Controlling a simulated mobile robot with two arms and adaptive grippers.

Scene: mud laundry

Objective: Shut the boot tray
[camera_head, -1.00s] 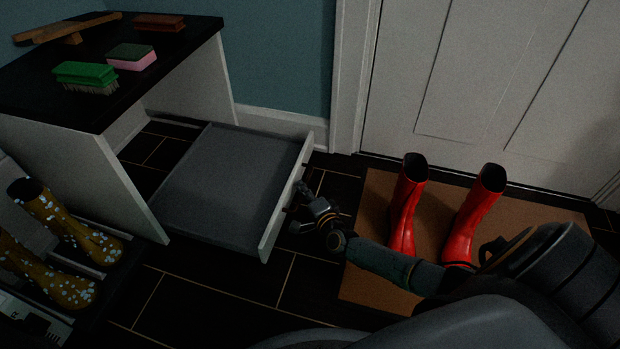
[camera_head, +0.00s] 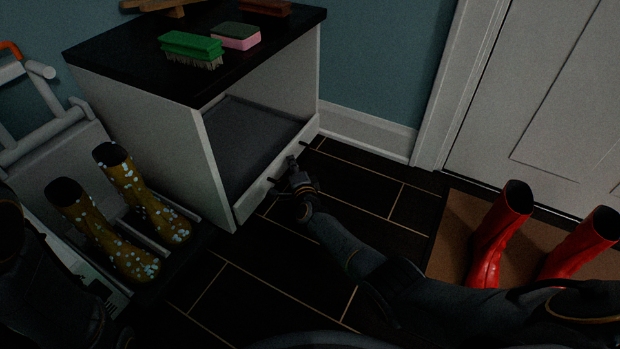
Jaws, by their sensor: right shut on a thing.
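The boot tray (camera_head: 254,128) is a grey-floored sliding tray with a low pale front (camera_head: 255,200). It sits inside the white cabinet (camera_head: 165,150) with the black top. Its front looks about level with the cabinet's front edges; I cannot tell whether a small gap is left. My right gripper (camera_head: 293,173) is at the middle of the tray front, shut on its dark handle (camera_head: 273,180), and hides part of it. My left arm shows dark at the lower left edge; its gripper is not seen.
A green brush (camera_head: 191,46), a pink-and-grey sponge (camera_head: 236,37) and a brown brush (camera_head: 265,7) lie on the cabinet top. Speckled yellow boots (camera_head: 145,200) stand left of the cabinet. Red boots (camera_head: 500,232) stand on a brown mat (camera_head: 458,225) at right. Dark tiled floor between is clear.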

